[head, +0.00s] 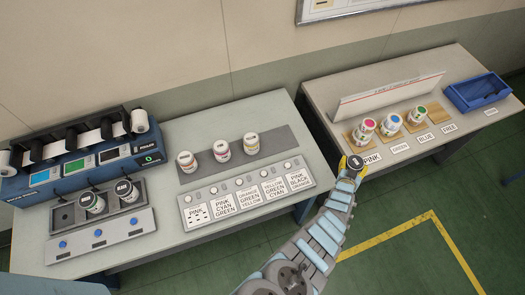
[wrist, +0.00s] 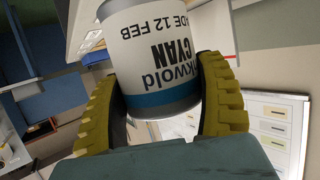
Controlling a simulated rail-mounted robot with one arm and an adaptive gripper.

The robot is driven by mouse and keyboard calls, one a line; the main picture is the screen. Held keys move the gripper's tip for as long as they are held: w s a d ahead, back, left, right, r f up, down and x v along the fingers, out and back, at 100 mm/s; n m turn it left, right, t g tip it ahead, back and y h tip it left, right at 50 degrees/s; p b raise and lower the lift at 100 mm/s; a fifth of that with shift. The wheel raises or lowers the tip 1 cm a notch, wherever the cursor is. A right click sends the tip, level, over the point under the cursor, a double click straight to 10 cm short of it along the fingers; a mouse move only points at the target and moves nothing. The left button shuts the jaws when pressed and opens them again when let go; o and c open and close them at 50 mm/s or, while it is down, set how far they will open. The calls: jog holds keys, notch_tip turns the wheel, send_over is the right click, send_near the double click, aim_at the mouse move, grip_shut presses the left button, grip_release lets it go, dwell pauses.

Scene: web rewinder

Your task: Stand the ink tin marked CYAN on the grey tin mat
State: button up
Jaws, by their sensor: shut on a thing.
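The ink tin marked CYAN (wrist: 165,50) fills the top of the wrist view, white with a blue band, its print upside down in the picture. The yellow fingers of my gripper (wrist: 165,105) close on it from both sides. In the head view my gripper (head: 353,163) is by the front left corner of the right table; I cannot make out the held tin there. The grey tin mat (head: 284,139) lies on the left bench, away from my gripper.
A label panel (head: 247,196) lies before the mat. A blue machine (head: 80,160) stands left.

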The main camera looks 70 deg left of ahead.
jog(key=s+a+r+n+g+y+p, duration=0.25)
jog(key=s+a+r+n+g, duration=0.2)
jog(key=s+a, duration=0.6)
jog(key=s+a+r+n+g+y+p, duration=0.25)
jog(key=s+a+r, duration=0.3)
jog(key=s, duration=1.05)
jog(key=shift+n+g, duration=0.3)
jog(key=shift+g, duration=0.1)
jog(key=shift+w+a+f+b, duration=1.15)
jog(key=shift+a+f+b, duration=0.85)
jog(key=shift+b, duration=1)
jog(key=shift+w+a+f+b, duration=1.2)
jog(key=shift+a+f+b, duration=0.8)
jog(key=shift+b, duration=0.95)
jog(key=shift+w+a+f+b, duration=1.15)
jog(key=shift+a+f+b, duration=0.85)
jog(key=shift+b, duration=1)
jog(key=shift+f, duration=0.85)
jog(key=shift+f+b, duration=0.1)
jog(key=shift+b, duration=0.2)
